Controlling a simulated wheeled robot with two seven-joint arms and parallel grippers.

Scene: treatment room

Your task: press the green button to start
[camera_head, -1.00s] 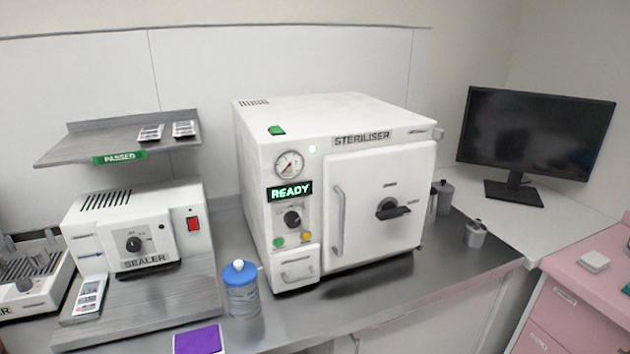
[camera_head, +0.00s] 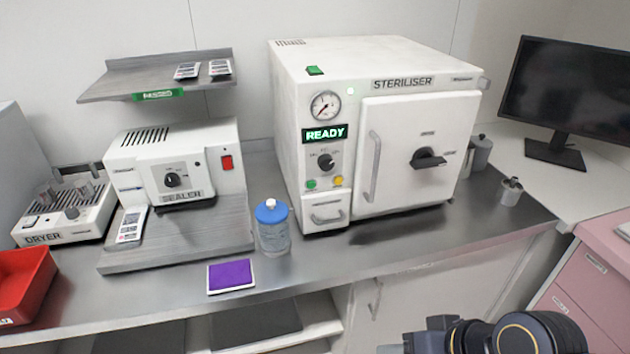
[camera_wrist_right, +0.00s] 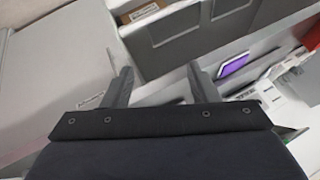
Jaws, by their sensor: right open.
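The white steriliser (camera_head: 415,72) stands on the steel counter with its door shut. Its display (camera_head: 325,133) reads READY. A small round green button (camera_head: 311,184) sits low on its front panel, left of a yellow button (camera_head: 338,181) and below a black dial (camera_head: 325,162). My right gripper (camera_head: 392,348) is at the bottom edge of the head view, below and well apart from the steriliser. In the right wrist view my right gripper (camera_wrist_right: 162,82) has its fingers spread with nothing between them. My left gripper is not in view.
A blue-capped bottle (camera_head: 272,228) stands on the counter just left of the steriliser. A purple pad (camera_head: 231,275) lies near the front edge. The sealer (camera_head: 176,160) and a red tray (camera_head: 22,283) are to the left. Counter in front of the steriliser is clear.

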